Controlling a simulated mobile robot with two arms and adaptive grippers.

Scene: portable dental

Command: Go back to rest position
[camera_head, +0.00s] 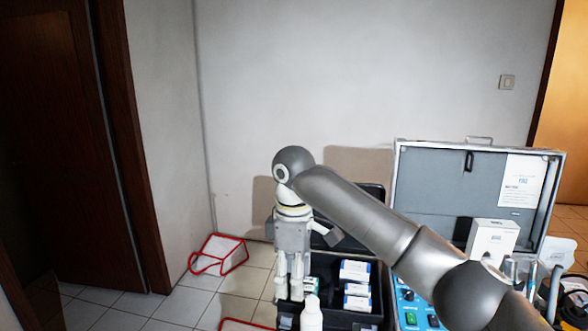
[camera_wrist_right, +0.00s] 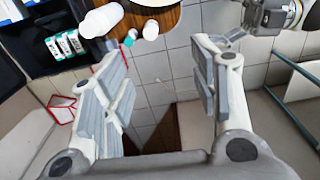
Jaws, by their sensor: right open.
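My right gripper (camera_head: 291,270) points down at the left edge of a black case (camera_head: 377,300) in the head view. In the right wrist view my right gripper (camera_wrist_right: 158,85) has its fingers spread wide, with only floor between them and nothing held. A grey metal mechanism (camera_wrist_right: 272,14) at the top right of that view looks like part of my left arm; its jaws cannot be made out. My left arm does not show in the head view.
White boxes (camera_head: 356,271) lie in the black case, with a white bottle (camera_head: 311,318) in front. An open silver case (camera_head: 472,185) with a blue control panel stands at right. A red-edged white bag (camera_head: 219,254) lies on the tiles at left, where floor is free.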

